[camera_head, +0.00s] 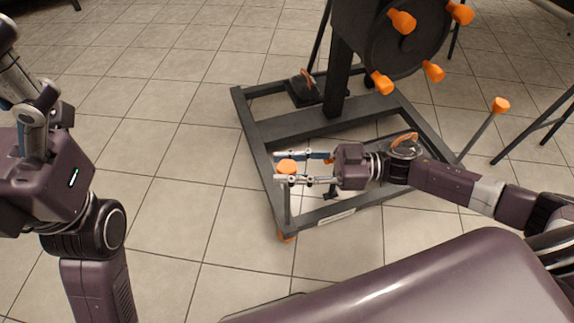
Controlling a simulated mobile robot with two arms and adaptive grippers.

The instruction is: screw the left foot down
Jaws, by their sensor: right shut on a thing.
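The left foot's orange knob (287,167) tops a thin upright rod at the near left corner of the dark frame. An orange foot pad (286,237) shows under that corner, close to the floor; I cannot tell if it touches. My right gripper (286,168) reaches in from the right and is shut on the orange knob, one finger on its far side and one on its near side. My left arm's end (45,165) is raised at the left edge, away from the frame. Its fingertips do not show clearly, so their opening is unclear.
Another orange knob (500,105) on a slanted rod stands at the right. Thin dark stand legs (540,125) are farther right. Tiled floor left of the frame is clear.

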